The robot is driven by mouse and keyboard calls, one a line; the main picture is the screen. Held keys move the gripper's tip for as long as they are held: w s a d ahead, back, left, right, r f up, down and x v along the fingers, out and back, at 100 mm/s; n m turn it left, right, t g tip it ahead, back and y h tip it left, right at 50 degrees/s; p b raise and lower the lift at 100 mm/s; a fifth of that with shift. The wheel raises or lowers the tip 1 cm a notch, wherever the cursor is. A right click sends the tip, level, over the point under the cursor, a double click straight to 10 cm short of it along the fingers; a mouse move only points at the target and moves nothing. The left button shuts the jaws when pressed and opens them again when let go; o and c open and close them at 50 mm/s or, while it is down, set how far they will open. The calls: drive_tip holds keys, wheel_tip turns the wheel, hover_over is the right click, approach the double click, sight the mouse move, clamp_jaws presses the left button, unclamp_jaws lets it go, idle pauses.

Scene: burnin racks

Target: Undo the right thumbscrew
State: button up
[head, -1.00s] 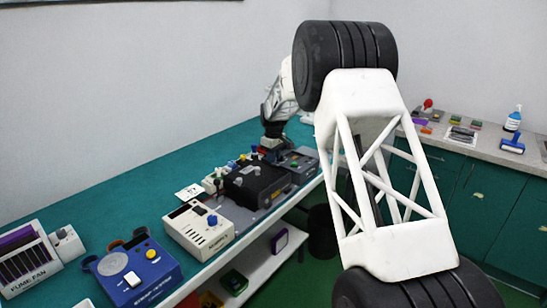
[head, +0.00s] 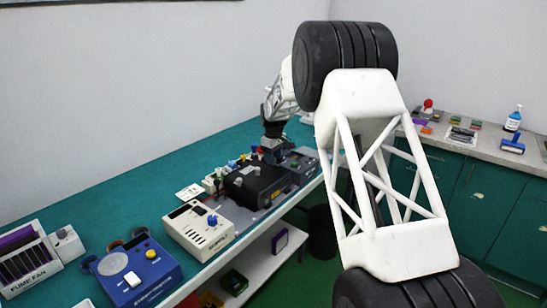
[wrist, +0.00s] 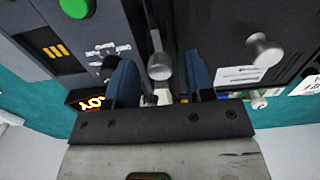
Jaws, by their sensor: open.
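My gripper (wrist: 159,64) is open in the wrist view, its two blue fingers pointing up the picture. A silver thumbscrew (wrist: 160,69) shows between the fingers, with a gap on each side. It lies beside the grey unit. A second silver thumbscrew (wrist: 264,51) stands on the black box (wrist: 240,30), to the right of the fingers. In the head view my gripper (head: 274,152) is at the back of the bench, where the black box (head: 256,183) meets the grey unit (head: 302,163).
The grey unit (wrist: 45,42) carries a green button (wrist: 75,7), a black knob and a lit display (wrist: 88,101). A cream box (head: 198,230) and a blue box (head: 135,275) stand nearer on the bench. A shelf (head: 262,262) runs below.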

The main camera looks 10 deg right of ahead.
drive_tip(key=shift+r, duration=0.15)
drive_tip(key=shift+r, duration=3.75)
drive_tip(key=shift+r, duration=0.1)
drive_tip(key=shift+s+d+r, duration=0.1)
drive_tip(key=shift+s+r, duration=0.1)
drive_tip(key=shift+s, duration=0.05)
drive_tip(key=s+d+r+m, duration=0.2)
drive_tip(key=s+r, duration=0.3)
drive_tip(key=s, duration=0.6)
drive_tip(key=s+d+r+m+t, duration=0.1)
drive_tip(key=s+r, duration=0.3)
drive_tip(key=s, duration=0.6)
drive_tip(key=s+d+r+m, duration=0.2)
drive_tip(key=s+r, duration=0.3)
drive_tip(key=s, duration=0.6)
drive_tip(key=s+d+f+m, duration=0.1)
drive_tip(key=s+f+m, duration=0.1)
drive_tip(key=s, duration=1.5)
drive_tip(key=s+d+f+m+t, duration=0.1)
drive_tip(key=s+f, duration=0.4)
drive_tip(key=s, duration=1.2)
drive_tip(key=shift+s+m+t, duration=0.3)
drive_tip(key=shift+s+m, duration=0.05)
drive_tip(key=shift+m, duration=0.35)
